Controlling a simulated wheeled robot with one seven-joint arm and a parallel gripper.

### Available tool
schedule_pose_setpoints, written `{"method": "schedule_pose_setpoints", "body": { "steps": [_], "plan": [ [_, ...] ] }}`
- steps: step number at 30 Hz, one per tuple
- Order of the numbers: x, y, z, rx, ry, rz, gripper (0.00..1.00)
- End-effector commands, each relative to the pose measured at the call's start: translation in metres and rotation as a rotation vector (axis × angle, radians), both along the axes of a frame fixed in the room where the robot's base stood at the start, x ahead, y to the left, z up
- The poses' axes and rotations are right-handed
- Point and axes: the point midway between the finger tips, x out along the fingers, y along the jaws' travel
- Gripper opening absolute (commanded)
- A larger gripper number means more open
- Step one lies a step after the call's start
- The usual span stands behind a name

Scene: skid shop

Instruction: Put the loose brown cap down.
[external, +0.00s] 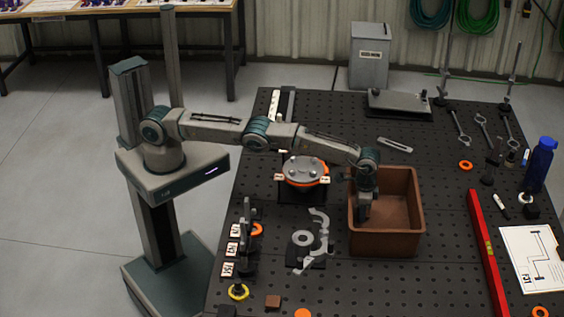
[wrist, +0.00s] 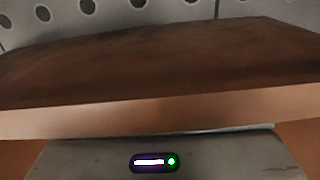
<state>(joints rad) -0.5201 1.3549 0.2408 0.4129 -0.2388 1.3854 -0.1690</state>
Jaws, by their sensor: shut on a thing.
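My gripper (external: 364,211) points down inside the brown bin (external: 412,240), near its left wall and below the rim. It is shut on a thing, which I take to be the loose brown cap. The cap itself cannot be made out, as the jaws and the bin hide it. In the wrist view the bin's wall and pale rim (wrist: 150,115) fill most of the picture, close to the gripper body; the fingertips do not show there. I cannot tell whether the cap touches the bin floor.
A flange with an orange ring (external: 305,172) and a grey bracket (external: 318,235) stand left of the bin. A red level (external: 487,250) lies to the right. The bin's right part looks empty.

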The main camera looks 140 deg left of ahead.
Motion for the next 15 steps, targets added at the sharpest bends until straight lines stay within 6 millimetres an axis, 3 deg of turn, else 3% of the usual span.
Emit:
{"method": "schedule_pose_setpoints", "body": {
  "steps": [10, 11, 12, 13, 15],
  "plan": [
    [0.0002, -0.0002, -0.0045, -0.001, -0.001, -0.001, 0.17],
    [0.0003, -0.0001, -0.0036, 0.0, -0.001, -0.001, 0.43],
    [0.0003, -0.0001, -0.0031, 0.0, -0.001, -0.001, 0.54],
    [0.0003, -0.0001, -0.0031, 0.0, -0.001, -0.001, 0.59],
    [0.0002, -0.0001, -0.0031, 0.0, -0.001, -0.001, 0.59]
  ]
}}
